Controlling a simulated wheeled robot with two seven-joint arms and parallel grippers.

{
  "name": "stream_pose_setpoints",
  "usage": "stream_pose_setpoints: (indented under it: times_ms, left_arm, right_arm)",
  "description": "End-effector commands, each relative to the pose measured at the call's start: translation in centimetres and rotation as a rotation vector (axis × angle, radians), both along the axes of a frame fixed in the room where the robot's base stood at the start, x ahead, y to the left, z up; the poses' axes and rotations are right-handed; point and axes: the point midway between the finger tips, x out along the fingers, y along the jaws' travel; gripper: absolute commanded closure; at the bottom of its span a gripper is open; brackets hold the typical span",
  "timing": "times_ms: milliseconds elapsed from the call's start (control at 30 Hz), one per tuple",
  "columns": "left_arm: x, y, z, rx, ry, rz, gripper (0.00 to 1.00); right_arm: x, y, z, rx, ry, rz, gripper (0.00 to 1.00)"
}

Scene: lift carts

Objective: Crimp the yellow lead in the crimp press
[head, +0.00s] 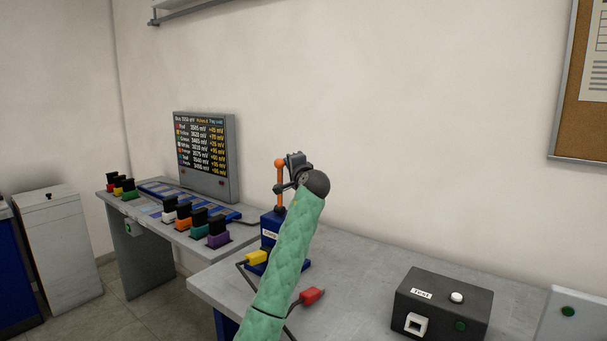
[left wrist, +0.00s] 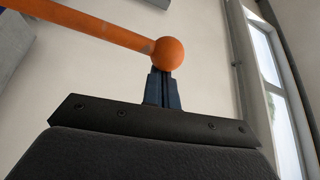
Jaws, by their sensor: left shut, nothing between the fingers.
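The crimp press (head: 268,230) is a blue upright tool on the grey bench, with an orange lever that ends in a ball knob (head: 280,163). The yellow lead (head: 257,258) has its plug at the foot of the press; whether it sits in the jaw I cannot tell. My left gripper (head: 288,163) is shut and empty beside the knob. In the left wrist view its closed fingers (left wrist: 162,90) point at the orange knob (left wrist: 168,53), close to it or touching. My green-sleeved arm hides part of the press. My right gripper is not in view.
A red plug (head: 312,296) lies on the bench right of my arm. A black test box (head: 440,303) stands farther right. On the left table are several coloured plugs (head: 183,219) and a readout screen (head: 207,155). Bench space behind the test box is clear.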

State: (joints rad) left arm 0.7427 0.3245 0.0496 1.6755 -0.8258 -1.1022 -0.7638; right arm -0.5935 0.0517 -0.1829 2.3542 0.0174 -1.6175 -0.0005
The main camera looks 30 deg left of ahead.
Motion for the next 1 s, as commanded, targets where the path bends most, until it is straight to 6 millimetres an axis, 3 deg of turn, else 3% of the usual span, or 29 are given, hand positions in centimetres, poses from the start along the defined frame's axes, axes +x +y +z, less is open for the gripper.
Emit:
stream_pose_setpoints:
  times_ms: [267, 767, 1000]
  left_arm:
    - [-1.0, 0.1, -0.1, -0.004, -0.056, 0.001, 1.00]
    - [-3.0, 0.3, -0.3, -0.015, -0.180, 0.001, 1.00]
    - [-5.4, 0.5, -0.6, -0.023, -0.292, 0.001, 1.00]
  right_arm:
    - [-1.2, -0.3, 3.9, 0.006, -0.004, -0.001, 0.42]
    - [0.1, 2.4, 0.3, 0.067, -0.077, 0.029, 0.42]
    - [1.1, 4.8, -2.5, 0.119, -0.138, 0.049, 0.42]
